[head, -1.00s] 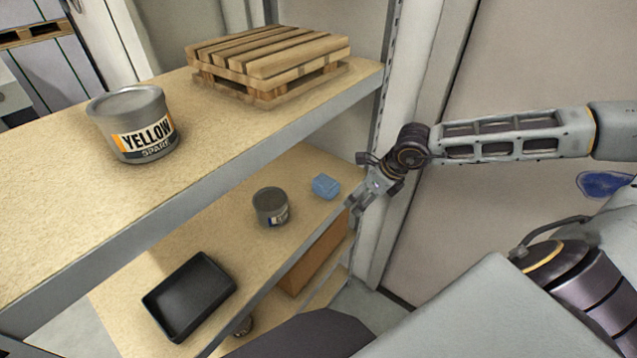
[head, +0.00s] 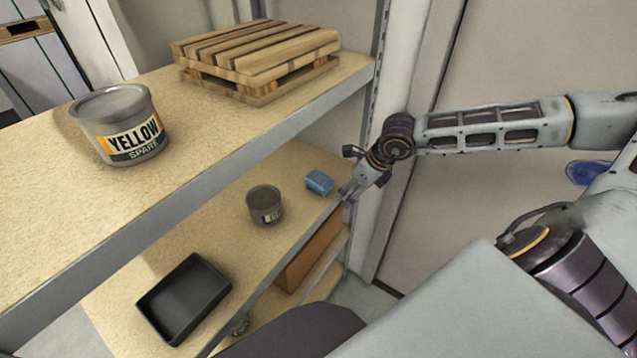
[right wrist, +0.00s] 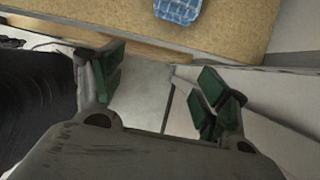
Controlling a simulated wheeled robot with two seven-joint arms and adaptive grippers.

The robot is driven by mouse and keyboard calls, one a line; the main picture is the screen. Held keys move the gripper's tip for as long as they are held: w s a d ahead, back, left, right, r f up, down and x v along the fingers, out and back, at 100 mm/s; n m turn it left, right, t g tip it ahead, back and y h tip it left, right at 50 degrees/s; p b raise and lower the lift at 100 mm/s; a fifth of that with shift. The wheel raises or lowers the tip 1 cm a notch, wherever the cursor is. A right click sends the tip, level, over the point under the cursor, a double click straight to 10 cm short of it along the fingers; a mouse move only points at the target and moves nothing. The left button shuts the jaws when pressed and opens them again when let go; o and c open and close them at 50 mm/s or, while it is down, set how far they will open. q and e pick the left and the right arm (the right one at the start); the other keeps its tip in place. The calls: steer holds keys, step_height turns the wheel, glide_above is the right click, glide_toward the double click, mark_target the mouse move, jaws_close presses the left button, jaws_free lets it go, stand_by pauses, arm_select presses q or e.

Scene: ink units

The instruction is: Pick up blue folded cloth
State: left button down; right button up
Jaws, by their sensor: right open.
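The blue folded cloth (head: 319,182) lies on the middle shelf near its front edge, toward the right end. It also shows at the top of the right wrist view (right wrist: 179,9), with a checked pattern and partly cut off. My right gripper (head: 347,191) is just to the right of the cloth, outside the shelf's front edge. In the right wrist view its green-padded fingers (right wrist: 160,88) are wide apart with nothing between them. The cloth lies beyond the fingertips, apart from them. My left gripper is not in view.
A small grey tin (head: 264,205) stands left of the cloth, and a black tray (head: 184,298) lies further left on that shelf. The upper shelf (head: 215,131) overhangs, holding a YELLOW SPARE tin (head: 120,125) and a wooden pallet (head: 258,58). A brown box (head: 308,252) sits below.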

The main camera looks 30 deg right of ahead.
mark_target(328, 182)
steer(key=shift+w+a+p, duration=0.1)
steer(key=shift+w+a, duration=0.2)
steer(key=shift+w, duration=0.55)
steer(key=shift+w+a+p, duration=0.1)
steer(key=shift+w+a, duration=0.15)
steer(key=shift+w, duration=0.55)
steer(key=shift+w+a+p, duration=0.1)
steer(key=shift+w+a, duration=0.2)
steer(key=shift+w, duration=0.55)
steer(key=shift+w+a, duration=0.25)
steer(key=shift+w, duration=0.45)
steer(key=shift+w+a, duration=0.1)
steer(key=shift+w, duration=0.2)
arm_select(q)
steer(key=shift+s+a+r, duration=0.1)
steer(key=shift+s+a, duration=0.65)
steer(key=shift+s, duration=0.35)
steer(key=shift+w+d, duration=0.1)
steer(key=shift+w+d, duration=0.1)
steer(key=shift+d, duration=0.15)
arm_select(e)
steer(key=shift+w, duration=0.1)
